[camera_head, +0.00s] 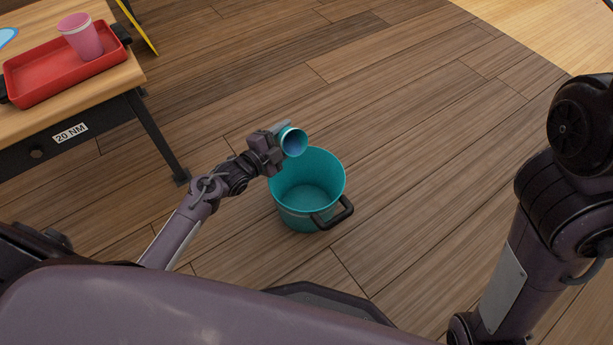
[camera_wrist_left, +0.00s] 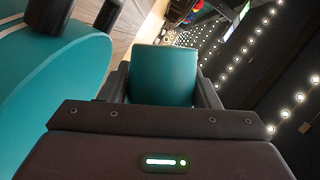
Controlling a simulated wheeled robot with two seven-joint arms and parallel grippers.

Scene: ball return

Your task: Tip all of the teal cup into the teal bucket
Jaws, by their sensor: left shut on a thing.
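The teal cup (camera_head: 293,142) is in my left gripper (camera_head: 279,139), which is shut on it. The cup lies well over on its side, its mouth facing the head camera and its inside looking blue. The teal bucket (camera_head: 322,167) stands upright on the floor, with a dark handle at its front right. In the head view the cup overlaps the bucket's far left rim. The visible bucket floor looks bare. In the left wrist view the cup (camera_wrist_left: 165,76) sits between the fingers, with the bucket (camera_wrist_left: 55,85) close at left. My right gripper is out of view.
A wooden table (camera_head: 125,75) at upper left bears a red tray (camera_head: 40,82) with a pink cup (camera_head: 82,38) in it. A yellow board (camera_head: 140,30) shows beyond the table. The wooden floor right of the bucket is clear.

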